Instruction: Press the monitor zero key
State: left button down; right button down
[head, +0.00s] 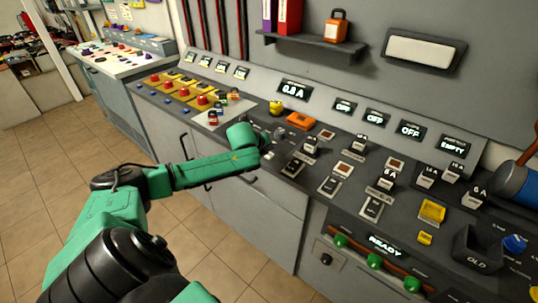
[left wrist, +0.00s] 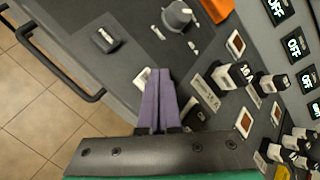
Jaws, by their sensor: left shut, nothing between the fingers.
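My left gripper (head: 264,150) reaches over the front edge of the dark control desk (head: 330,150). In the left wrist view its purple fingers (left wrist: 157,76) are shut together and empty. Their tips are right beside a small white-edged key (left wrist: 142,78), partly covered by the fingers; I cannot tell whether they touch it or whether it is the monitor zero key. A grey knob (left wrist: 177,15) is beyond the tips, and a dark rocker switch (left wrist: 105,38) is to the left. The monitor display (head: 294,90) reads about 0.8 A. My right gripper is not in view.
Fuse-like black-and-white blocks (left wrist: 230,75) stand close to the right of the fingers. An orange block (head: 300,121) and a yellow knob (head: 276,107) are farther back. Cabinet handles (head: 186,147) project from the front. A shelf (head: 312,46) hangs above.

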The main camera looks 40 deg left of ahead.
aim_at(268, 156)
pick_arm(q)
jog(key=shift+f, duration=0.1)
dwell(0.7)
jog(key=shift+f, duration=0.25)
jog(key=shift+f, duration=0.55)
dwell(0.5)
jog(key=shift+r, duration=0.1)
jog(key=shift+r+p, duration=0.8)
jog(key=shift+p, duration=0.3)
notch_tip(268, 156, up, 5)
jog(key=p, duration=0.6)
jog(key=shift+r, duration=0.1)
